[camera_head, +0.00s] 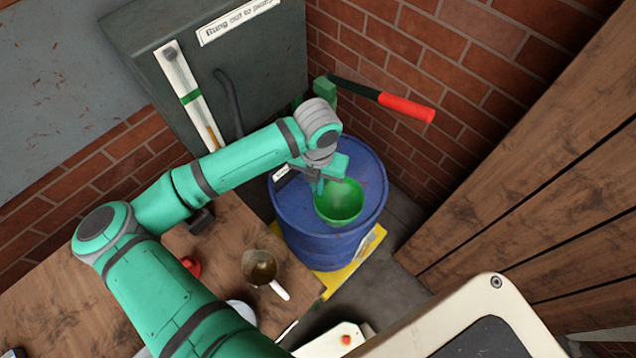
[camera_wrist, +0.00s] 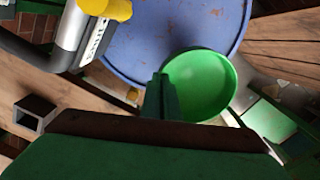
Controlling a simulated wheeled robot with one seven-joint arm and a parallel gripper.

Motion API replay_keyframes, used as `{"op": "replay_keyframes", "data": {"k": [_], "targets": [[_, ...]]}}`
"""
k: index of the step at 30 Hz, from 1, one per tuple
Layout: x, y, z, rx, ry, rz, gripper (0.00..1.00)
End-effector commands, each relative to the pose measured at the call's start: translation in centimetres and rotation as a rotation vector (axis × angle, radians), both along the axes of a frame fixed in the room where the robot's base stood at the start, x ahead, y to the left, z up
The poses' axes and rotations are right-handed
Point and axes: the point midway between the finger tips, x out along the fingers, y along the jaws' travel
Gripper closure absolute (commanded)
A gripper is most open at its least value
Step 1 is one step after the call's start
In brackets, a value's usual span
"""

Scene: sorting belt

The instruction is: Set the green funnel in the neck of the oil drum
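The green funnel (camera_head: 339,203) appears in front of the top of the blue oil drum (camera_head: 312,243), bowl facing up. My gripper (camera_head: 323,181) is at the funnel's upper-left rim, its fingers closed on that edge. In the wrist view the fingers (camera_wrist: 161,98) meet the left rim of the funnel (camera_wrist: 203,85), which overlaps the edge of the drum top (camera_wrist: 140,38). The funnel's spout is hidden under its bowl, and I cannot tell its height above the drum. The drum's neck is not visible.
A hand pump with a red handle (camera_head: 405,107) stands behind the drum; its grey pipe (camera_wrist: 72,28) is close in the wrist view. A wooden bench (camera_head: 225,238) holds a jug (camera_head: 261,268). A grey cabinet (camera_head: 265,60), brick wall and wooden boards (camera_head: 530,160) surround the drum.

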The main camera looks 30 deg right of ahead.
Motion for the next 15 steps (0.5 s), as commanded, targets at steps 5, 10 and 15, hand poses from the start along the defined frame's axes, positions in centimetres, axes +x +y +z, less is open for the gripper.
{"op": "replay_keyframes", "data": {"k": [5,10,15], "targets": [[0.01,0.0,-0.22,0.0,0.0,0.0,1.0],[0.02,0.0,-0.43,0.0,0.0,0.0,1.0],[0.03,0.01,-0.65,0.0,0.0,0.0,1.0]]}}
